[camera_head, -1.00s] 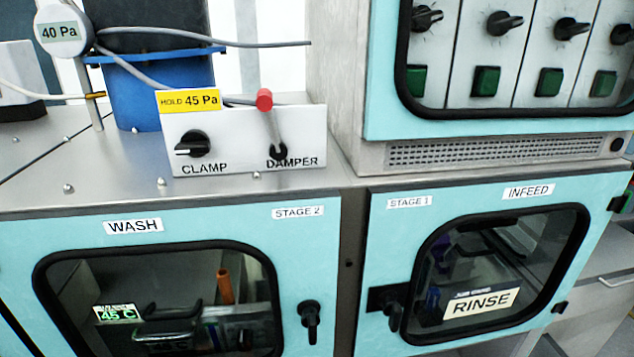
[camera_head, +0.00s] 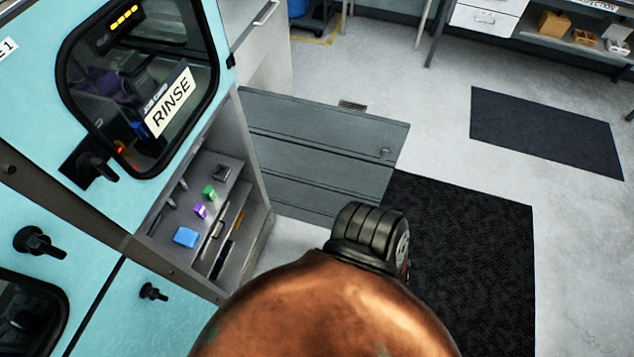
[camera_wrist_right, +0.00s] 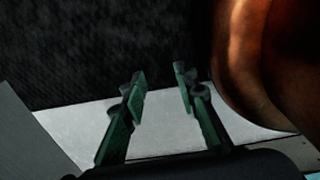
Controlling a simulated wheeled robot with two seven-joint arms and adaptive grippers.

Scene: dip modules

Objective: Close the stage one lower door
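The stage one lower door (camera_head: 320,135) is a grey panel in the head view. It stands swung wide open to the right of the lower compartment (camera_head: 253,222), below the RINSE window. A small round fitting shows near its right end. My right gripper (camera_wrist_right: 160,86) is open and empty in the right wrist view, with its two green fingers apart over the floor. In the head view my copper-coloured arm fills the bottom centre and hides part of the area near the door; no gripper fingers show there. My left gripper is out of view.
Inside the compartment lie a blue block (camera_head: 186,237), a green item (camera_head: 209,192) and a purple item (camera_head: 200,210). The RINSE door (camera_head: 218,30) above is shut.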

